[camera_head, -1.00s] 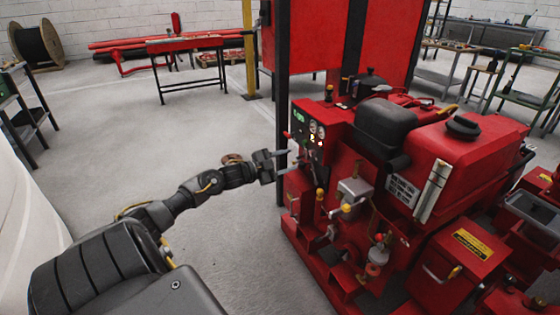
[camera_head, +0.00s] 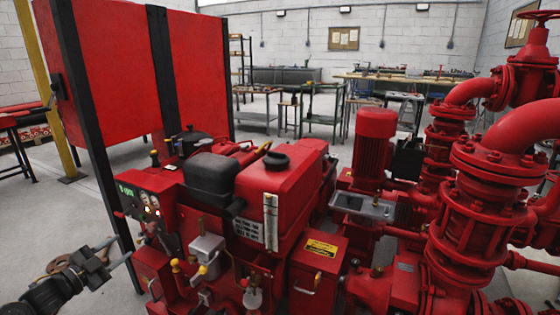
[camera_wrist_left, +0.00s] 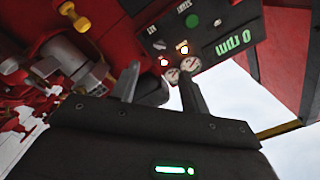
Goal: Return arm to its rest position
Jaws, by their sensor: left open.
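My left arm comes in from the lower left of the head view. Its gripper (camera_head: 112,252) is open and empty, with two fingers apart, just left of the red pump engine's control panel (camera_head: 139,201). In the left wrist view the two fingers (camera_wrist_left: 158,88) stand apart in front of the panel (camera_wrist_left: 205,38), which has a green "0 rpm" readout, dials and lit buttons. Nothing is between the fingers. I cannot tell whether the fingertips touch anything. My right gripper does not show.
The red engine (camera_head: 280,190) stands close to the right of my left gripper. A dark post (camera_head: 90,130) and red panels (camera_head: 110,70) rise behind it. Red pipework (camera_head: 470,200) fills the right side. Workbenches (camera_head: 310,105) stand at the back. Grey floor is open at left.

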